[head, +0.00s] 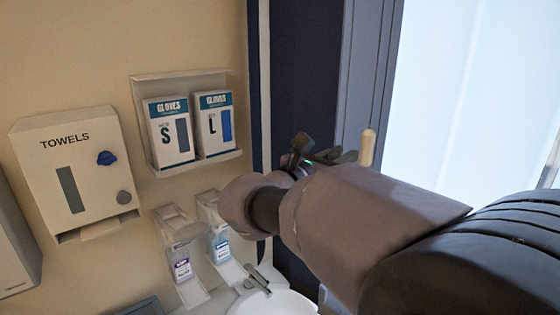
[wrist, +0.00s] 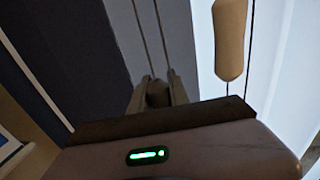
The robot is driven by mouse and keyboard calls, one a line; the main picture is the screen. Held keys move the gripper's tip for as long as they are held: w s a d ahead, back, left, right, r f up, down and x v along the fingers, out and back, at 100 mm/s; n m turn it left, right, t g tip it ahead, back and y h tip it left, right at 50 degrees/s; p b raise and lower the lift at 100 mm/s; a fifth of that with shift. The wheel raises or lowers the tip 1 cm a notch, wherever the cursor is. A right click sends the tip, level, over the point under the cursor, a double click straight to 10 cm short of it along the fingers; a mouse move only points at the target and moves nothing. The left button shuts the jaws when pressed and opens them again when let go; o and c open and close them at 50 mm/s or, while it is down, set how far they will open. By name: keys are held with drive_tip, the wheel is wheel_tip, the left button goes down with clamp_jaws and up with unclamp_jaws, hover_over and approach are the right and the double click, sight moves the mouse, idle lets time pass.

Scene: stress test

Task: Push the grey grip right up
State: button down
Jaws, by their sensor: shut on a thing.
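The grey grip (wrist: 158,97) shows in the wrist view between the two fingers of my gripper (wrist: 157,82), on a pair of thin dark cords running upward. The fingers are shut on it, and they hide its sides. In the head view my gripper (head: 343,157) is beside the window edge, and I cannot make out the grey grip there. A cream grip (wrist: 229,40) hangs on its own cords right of my gripper; it also shows in the head view (head: 367,147), just right of the fingers.
A bright window blind (head: 465,85) fills the right. On the left wall are a towel dispenser (head: 75,170), a glove box rack (head: 187,78) and two bottles in holders. A basin (head: 275,303) with a tap stands below my arm.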

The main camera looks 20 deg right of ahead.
drive_tip(key=shift+r+p, duration=0.55)
drive_tip(key=shift+r, duration=0.8)
drive_tip(key=c, duration=1.2)
unclamp_jaws()
drive_tip(key=shift+c, duration=0.2)
drive_tip(key=shift+a+f, duration=0.1)
drive_tip(key=v, duration=1.7)
drive_tip(key=shift+s, duration=0.1)
